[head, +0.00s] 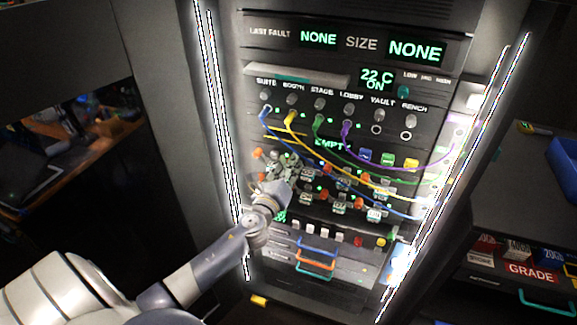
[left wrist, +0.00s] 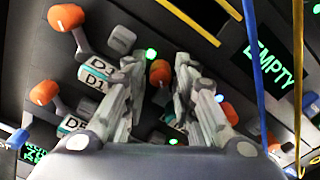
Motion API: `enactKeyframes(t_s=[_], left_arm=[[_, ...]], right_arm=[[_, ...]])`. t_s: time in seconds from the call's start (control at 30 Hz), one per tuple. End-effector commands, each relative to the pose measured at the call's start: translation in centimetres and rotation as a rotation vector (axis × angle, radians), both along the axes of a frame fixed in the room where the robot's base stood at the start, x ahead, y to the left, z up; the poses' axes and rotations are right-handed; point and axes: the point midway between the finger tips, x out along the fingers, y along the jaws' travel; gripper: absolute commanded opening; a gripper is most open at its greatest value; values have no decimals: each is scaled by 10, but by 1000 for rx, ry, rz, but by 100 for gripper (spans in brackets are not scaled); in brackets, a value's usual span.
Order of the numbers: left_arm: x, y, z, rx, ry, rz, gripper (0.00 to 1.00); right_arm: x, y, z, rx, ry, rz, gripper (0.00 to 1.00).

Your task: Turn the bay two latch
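The panel has a grid of bays with orange-knobbed latches (head: 258,154) in the head view. My left gripper (head: 283,165) is in front of the left part of this grid and hides some of it. In the left wrist view, an orange knob (left wrist: 160,72) lies between the fingers of my left gripper (left wrist: 157,64). The fingers are apart, with a gap beside the knob. Two more orange knobs, an upper one (left wrist: 66,17) and a lower one (left wrist: 44,91), stand left of the fingers. A label by the fingers reads D1 (left wrist: 94,84); which bay the middle knob belongs to is unclear. My right gripper is not in view.
Blue, yellow, green and purple cables (head: 345,140) hang from the jacks across the grid. In the left wrist view a blue cable (left wrist: 256,60) runs close right of the fingers. Coloured handles (head: 315,265) stick out below. Bright upright strips edge the rack.

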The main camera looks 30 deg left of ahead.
Motion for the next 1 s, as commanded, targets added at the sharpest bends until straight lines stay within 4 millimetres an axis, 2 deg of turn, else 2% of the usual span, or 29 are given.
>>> enactKeyframes(t_s=[0.03, 0.1, 0.57, 1.0], left_arm=[[0, 0, 0, 0, 0, 0, 11], [0, 0, 0, 0, 0, 0, 0], [0, -1, -1, -64, -15, 0, 0], [-1, -1, -2, -406, -96, 0, 0]], right_arm=[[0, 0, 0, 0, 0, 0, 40], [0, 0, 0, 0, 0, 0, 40], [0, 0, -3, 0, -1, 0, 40], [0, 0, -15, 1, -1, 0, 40]])
